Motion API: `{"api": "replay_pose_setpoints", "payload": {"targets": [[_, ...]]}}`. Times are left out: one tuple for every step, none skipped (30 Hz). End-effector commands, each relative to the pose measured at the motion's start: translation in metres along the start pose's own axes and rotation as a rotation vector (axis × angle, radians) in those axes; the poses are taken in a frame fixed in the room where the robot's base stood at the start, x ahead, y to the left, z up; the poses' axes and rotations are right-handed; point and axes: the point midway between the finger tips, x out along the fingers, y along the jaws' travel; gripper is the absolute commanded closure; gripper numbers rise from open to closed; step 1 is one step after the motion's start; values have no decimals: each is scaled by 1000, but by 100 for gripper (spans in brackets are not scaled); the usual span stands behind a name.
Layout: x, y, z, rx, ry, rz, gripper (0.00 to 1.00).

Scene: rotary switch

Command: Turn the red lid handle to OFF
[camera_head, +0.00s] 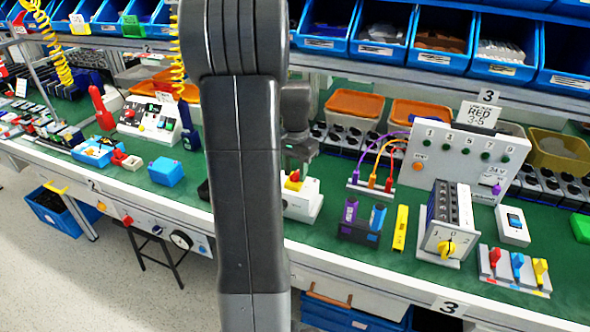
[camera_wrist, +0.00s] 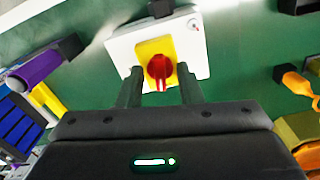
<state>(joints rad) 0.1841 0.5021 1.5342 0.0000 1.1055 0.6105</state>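The red handle (camera_wrist: 160,68) sits on a yellow plate (camera_wrist: 146,48) on a white box (camera_wrist: 190,28). In the wrist view the handle lies along the picture's up-down direction. My gripper (camera_wrist: 162,88) is open, with one finger to the left and one to the right of the handle's near end, and a gap on both sides. Whether the fingertips reach down to handle height is unclear. In the head view the red handle (camera_head: 294,175) and white box (camera_head: 302,203) are partly hidden behind my arm, with my gripper (camera_head: 300,162) just above.
A holder with purple and blue items (camera_head: 361,220), a yellow block (camera_head: 400,228) and a rotary switch with a yellow knob (camera_head: 447,248) stand to the right. A panel with cables (camera_head: 462,150) stands behind. Green bench surface is free around the white box's front.

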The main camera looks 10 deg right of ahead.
Motion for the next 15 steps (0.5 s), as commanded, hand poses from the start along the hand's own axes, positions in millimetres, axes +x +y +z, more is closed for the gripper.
{"api": "replay_pose_setpoints", "payload": {"targets": [[0,0,0,0,0,0,67],[0,0,0,0,0,0,67],[0,0,0,0,0,0,75],[0,0,0,0,0,0,81],[0,0,0,0,0,0,87],[0,0,0,0,0,0,95],[0,0,0,0,0,0,100],[0,0,0,0,0,0,100],[0,0,0,0,0,0,100],[0,0,0,0,0,0,100],[0,0,0,-1,0,0,100],[-1,0,0,-5,0,0,100],[-1,0,0,-13,0,0,100],[-1,0,0,-26,0,0,100],[-2,0,0,-47,0,0,100]]}}
